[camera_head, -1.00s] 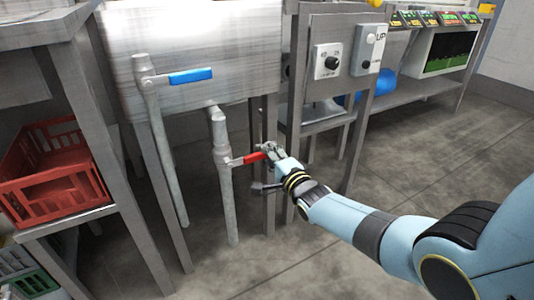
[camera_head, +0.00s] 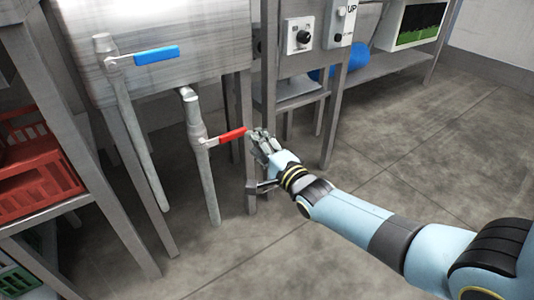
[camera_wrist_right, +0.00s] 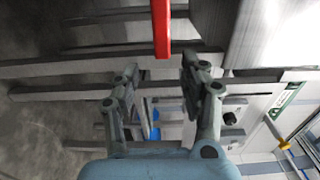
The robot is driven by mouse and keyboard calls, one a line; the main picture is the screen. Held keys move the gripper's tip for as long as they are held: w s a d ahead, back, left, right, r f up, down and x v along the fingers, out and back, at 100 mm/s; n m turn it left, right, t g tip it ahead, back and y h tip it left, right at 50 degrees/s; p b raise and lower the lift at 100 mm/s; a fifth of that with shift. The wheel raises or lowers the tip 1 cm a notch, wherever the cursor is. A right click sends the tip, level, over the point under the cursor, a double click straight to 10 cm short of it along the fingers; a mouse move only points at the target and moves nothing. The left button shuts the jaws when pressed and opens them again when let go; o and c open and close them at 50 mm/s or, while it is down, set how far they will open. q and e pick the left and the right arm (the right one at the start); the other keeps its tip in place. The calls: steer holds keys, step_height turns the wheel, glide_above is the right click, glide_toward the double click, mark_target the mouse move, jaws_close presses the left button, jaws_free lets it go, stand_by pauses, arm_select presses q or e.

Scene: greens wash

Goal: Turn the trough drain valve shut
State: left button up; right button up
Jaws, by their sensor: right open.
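The drain valve's red lever (camera_head: 232,135) sticks out to the right from a grey vertical pipe (camera_head: 198,130) under the steel trough (camera_head: 170,90). It tilts slightly up in the head view. My right gripper (camera_head: 262,138) is at the lever's free end, its fingers open. My left gripper is not in view.
A blue-handled valve (camera_head: 156,55) sits up and left on another pipe. A table leg (camera_head: 246,140) stands close behind my right gripper. A red crate (camera_head: 40,185) is on a shelf at left. A control panel (camera_head: 300,34) is at upper right. Floor at right is clear.

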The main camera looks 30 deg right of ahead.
steer(key=s, duration=0.5)
steer(key=shift+s, duration=0.1)
stand_by(0.3)
